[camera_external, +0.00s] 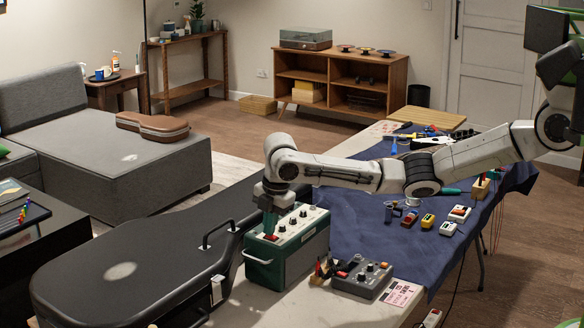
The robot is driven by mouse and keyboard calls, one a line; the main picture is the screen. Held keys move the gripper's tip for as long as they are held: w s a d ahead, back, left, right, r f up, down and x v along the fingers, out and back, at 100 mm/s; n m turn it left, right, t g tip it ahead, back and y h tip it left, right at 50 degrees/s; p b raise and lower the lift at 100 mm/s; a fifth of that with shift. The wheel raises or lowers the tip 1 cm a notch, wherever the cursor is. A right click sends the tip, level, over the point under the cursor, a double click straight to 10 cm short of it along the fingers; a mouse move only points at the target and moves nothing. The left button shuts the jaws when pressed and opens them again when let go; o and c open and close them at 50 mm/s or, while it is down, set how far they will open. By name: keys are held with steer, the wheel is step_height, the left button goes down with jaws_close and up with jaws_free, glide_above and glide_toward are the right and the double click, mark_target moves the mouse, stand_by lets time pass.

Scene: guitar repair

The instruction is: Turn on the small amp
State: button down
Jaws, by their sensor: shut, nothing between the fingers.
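The small amp (288,255) is a green box with a pale top panel, several dark knobs and a pale handle on its near left side. It stands on the table between the black guitar case and the blue cloth. My gripper (270,232) points down over the left part of the amp's top panel. It is shut and empty, with its tips at or just above a red part (271,238) on the panel. I cannot tell whether they touch. The gripper hides some of the panel's left end.
A grey pedal box (361,278) with knobs stands right of the amp, with small tools beside it. Several small pedals (428,221) and tools lie on the blue cloth (372,236). The large black guitar case (150,262), with a raised handle, lies close on the left.

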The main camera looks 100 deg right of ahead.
mark_target(274, 237)
steer(key=shift+s+a+f, duration=0.4)
steer(key=shift+s+f, duration=0.1)
steer(key=shift+f, duration=0.05)
step_height(274, 237, up, 6)
steer(key=p, duration=0.6)
steer(key=shift+w+f, duration=0.1)
steer(key=shift+f, duration=0.05)
step_height(274, 237, up, 9)
steer(key=b, duration=0.2)
steer(key=shift+s+a+r, duration=0.2)
steer(key=b, duration=0.3)
steer(key=shift+f+b, duration=0.3)
steer(key=shift+r+b, duration=0.1)
steer(key=shift+b, duration=0.65)
steer(key=shift+r, duration=0.15)
